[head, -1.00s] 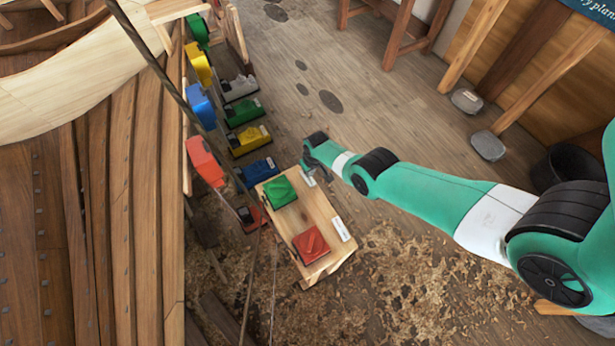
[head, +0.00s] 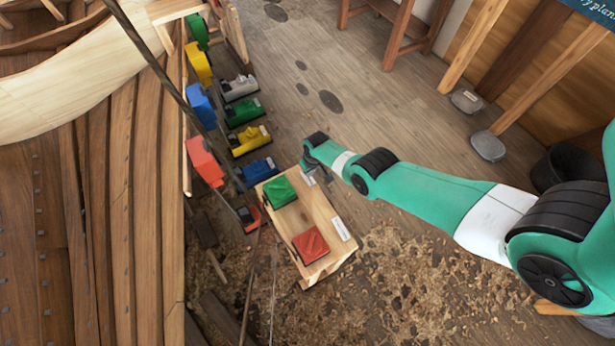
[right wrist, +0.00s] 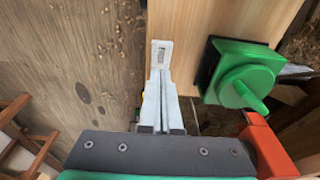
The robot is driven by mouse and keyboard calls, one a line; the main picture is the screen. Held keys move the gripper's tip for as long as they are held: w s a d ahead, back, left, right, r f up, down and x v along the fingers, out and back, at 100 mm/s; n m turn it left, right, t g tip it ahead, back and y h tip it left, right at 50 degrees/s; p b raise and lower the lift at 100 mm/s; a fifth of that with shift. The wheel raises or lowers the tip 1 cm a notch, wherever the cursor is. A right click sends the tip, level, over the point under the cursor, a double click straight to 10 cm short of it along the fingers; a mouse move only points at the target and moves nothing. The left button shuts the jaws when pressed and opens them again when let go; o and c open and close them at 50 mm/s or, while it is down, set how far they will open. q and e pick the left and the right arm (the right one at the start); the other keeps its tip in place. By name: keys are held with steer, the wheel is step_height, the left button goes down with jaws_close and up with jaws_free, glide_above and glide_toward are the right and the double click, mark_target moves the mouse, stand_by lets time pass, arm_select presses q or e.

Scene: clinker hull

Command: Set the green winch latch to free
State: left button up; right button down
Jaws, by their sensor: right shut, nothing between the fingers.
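A green latch (head: 280,191) sits at the far end of a small wooden bench in the head view. In the right wrist view the green latch (right wrist: 243,75) shows as a round knob with a short lever on a dark square base, the lever pointing toward the lower right. My right gripper (head: 314,177) is at the bench's far right edge, to the right of the green latch and apart from it. In the right wrist view the right gripper (right wrist: 160,75) is shut and empty, its fingers close together beside a white label. My left gripper is not in view.
A red block-like fitting (head: 311,244) sits at the bench's near end. Several coloured winches, including a green one (head: 242,111), stand in a row beyond the bench. The wooden hull (head: 130,220) fills the left. Open floor lies to the right of the row.

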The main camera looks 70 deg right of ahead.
mark_target(309, 179)
steer(key=shift+f+b, duration=1.9)
steer(key=shift+b, duration=0.05)
stand_by(0.8)
steer(key=shift+r, duration=0.1)
step_height(309, 179, up, 7)
steer(key=p, duration=0.7)
